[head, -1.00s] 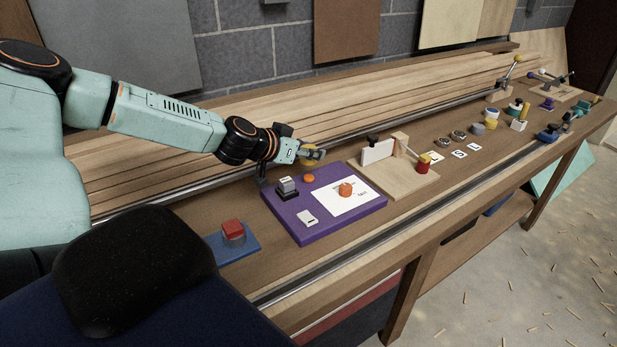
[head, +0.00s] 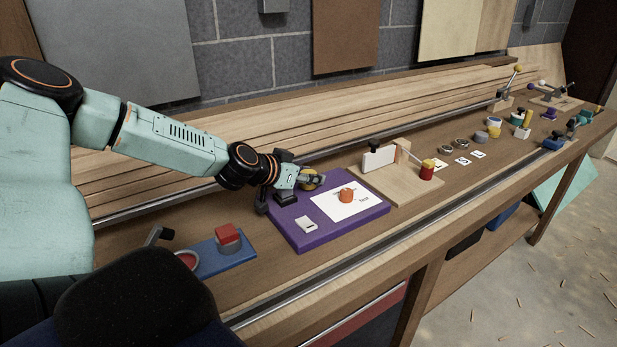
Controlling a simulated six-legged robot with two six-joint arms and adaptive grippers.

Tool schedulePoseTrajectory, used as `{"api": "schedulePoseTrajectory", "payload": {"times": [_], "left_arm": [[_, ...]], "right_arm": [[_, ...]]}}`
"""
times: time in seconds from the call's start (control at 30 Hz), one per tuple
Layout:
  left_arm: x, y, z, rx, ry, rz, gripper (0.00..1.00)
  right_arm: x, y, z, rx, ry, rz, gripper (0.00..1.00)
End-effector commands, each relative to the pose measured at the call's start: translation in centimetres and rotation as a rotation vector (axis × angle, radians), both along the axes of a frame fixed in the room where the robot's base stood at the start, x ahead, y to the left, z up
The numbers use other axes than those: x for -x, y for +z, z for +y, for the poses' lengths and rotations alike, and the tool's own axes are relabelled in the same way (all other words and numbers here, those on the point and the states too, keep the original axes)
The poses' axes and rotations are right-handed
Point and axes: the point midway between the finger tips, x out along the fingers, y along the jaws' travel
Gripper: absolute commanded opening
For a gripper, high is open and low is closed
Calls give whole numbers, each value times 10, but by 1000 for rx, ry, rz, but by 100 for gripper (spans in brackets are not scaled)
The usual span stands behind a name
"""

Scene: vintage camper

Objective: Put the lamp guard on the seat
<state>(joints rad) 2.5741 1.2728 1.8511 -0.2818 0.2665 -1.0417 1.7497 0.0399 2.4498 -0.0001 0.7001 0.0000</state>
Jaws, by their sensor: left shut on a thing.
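My left gripper (head: 316,180) is shut on a small yellow-brown round piece (head: 307,185), probably the lamp guard. The fingers cover much of the piece, and its shape is hard to make out. The gripper holds it over the back edge of a purple board (head: 310,238); whether it touches the board I cannot tell. A white card (head: 358,207) with an orange knob (head: 347,196) lies on the board, beside a small white switch (head: 306,225). I cannot tell for sure which part is the seat. My right gripper is not in view.
A blue base with a red button (head: 227,232) stands left of the board. A wooden block fixture (head: 400,180) with a red-and-yellow knob stands to its right. Rings, cards and clamps lie farther right along the bench. A metal rail runs along the front.

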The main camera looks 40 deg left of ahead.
Motion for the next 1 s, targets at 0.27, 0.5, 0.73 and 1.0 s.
{"api": "schedulePoseTrajectory", "payload": {"times": [0.27, 0.5, 0.73, 1.0], "left_arm": [[0, -4, 0, 2, 1, 0, 46], [0, -4, 0, 1, 0, 0, 63], [0, -3, 0, 1, 0, -1, 63], [4, 6, 0, 4, 2, 0, 63]], "right_arm": [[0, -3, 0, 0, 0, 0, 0], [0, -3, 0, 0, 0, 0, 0], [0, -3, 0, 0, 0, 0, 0], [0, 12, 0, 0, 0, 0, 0]]}}
